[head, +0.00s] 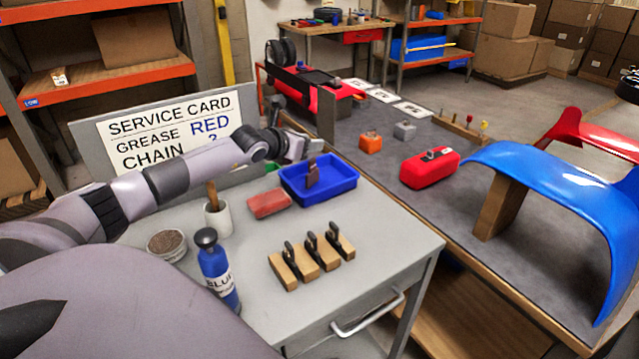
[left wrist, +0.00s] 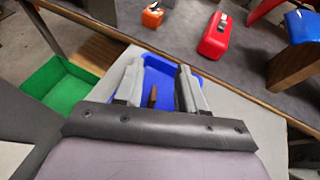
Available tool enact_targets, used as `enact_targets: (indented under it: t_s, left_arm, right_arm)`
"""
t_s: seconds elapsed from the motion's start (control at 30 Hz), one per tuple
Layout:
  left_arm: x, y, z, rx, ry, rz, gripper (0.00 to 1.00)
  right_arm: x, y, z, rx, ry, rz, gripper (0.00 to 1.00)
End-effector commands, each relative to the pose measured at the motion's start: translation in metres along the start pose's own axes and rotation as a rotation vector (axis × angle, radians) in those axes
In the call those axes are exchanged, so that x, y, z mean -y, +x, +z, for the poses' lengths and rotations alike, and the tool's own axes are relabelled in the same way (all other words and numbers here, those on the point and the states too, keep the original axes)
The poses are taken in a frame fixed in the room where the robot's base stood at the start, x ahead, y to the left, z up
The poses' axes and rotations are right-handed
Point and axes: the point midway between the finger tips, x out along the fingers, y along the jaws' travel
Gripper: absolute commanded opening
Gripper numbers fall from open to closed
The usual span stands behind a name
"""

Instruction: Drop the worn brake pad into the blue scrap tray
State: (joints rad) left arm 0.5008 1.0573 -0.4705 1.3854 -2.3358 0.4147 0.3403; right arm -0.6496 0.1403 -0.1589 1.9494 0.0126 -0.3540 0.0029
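The blue scrap tray (head: 330,194) sits at the far end of the grey cart top. A brown worn brake pad (head: 312,174) shows upright inside the tray's outline, just below my left gripper (head: 305,147). I cannot tell whether it touches the tray floor. In the left wrist view, the left gripper's (left wrist: 160,75) two grey fingers are wide apart over the blue tray (left wrist: 172,68). The brown pad (left wrist: 152,97) shows between them with gaps on both sides, partly hidden by the gripper body. My right gripper is not in view.
On the cart are a red block (head: 269,203), a white cup (head: 218,218), a round tin (head: 167,245), a blue bottle (head: 215,268) and several wooden blocks with black parts (head: 310,257). A service card (head: 170,130) stands behind. A green bin (left wrist: 62,95) lies beside the cart.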

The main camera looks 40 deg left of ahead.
Motion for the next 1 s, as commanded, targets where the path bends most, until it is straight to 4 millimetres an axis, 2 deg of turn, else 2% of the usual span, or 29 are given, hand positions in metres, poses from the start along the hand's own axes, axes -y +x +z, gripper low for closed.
enact_targets:
  t_s: [0.37,1.0]
  left_arm:
    - [-0.001,-0.004,-0.002,-0.002,0.001,0.001,0.39]
    - [-0.002,-0.061,-0.003,-0.003,0.000,0.003,0.39]
  right_arm:
    - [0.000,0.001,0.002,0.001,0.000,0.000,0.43]
    - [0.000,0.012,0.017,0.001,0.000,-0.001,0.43]
